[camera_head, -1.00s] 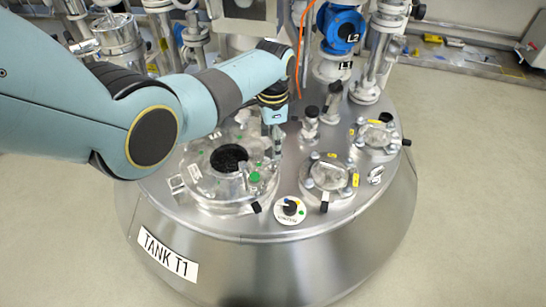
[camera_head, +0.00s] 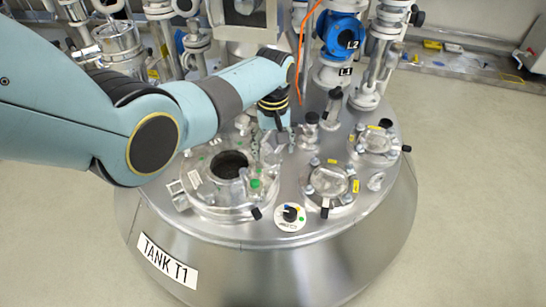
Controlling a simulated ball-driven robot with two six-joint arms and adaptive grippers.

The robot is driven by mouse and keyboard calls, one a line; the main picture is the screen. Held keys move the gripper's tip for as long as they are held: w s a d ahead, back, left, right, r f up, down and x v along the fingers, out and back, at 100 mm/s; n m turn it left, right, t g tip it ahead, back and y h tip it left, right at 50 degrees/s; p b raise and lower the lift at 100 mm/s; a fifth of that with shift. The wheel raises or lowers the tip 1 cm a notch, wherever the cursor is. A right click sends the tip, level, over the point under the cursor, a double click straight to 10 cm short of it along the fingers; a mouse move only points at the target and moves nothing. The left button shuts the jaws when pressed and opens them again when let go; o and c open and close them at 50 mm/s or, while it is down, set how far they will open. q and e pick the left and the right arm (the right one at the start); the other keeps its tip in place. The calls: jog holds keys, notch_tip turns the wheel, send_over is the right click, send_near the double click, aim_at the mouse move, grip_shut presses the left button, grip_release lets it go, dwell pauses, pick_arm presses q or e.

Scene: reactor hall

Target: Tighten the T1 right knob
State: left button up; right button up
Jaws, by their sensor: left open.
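The steel tank (camera_head: 225,262) labelled TANK T1 fills the middle of the head view. On its top is a round clear-covered hatch (camera_head: 200,203) with a dark opening and several fittings on its rim. My left arm comes in from the left over the hatch. My left gripper (camera_head: 280,140) points down at the hatch's far right edge and is open; its fingertips are small and partly blend with the fittings there. I cannot tell whether it touches a knob; the knob near it is not clearly distinguishable. My right gripper is not in view.
A white dial with a black knob (camera_head: 290,214) sits at the tank's front edge. Two smaller ports (camera_head: 328,184) with clamps lie to the right. Blue L2 valve (camera_head: 341,32) and vertical pipes stand behind. The floor at right is clear.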

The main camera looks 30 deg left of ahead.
aim_at(273, 159)
pick_arm(q)
jog(key=n+p, duration=0.1)
jog(key=n, duration=0.5)
jog(key=shift+r, duration=0.1)
jog(key=n, duration=0.2)
jog(key=shift+n+p, duration=0.4)
jog(key=n, duration=0.4)
jog(key=shift+p, duration=0.3)
jog(key=shift+n, duration=0.3)
notch_tip(273, 159, down, 6)
jog(key=b, duration=0.5)
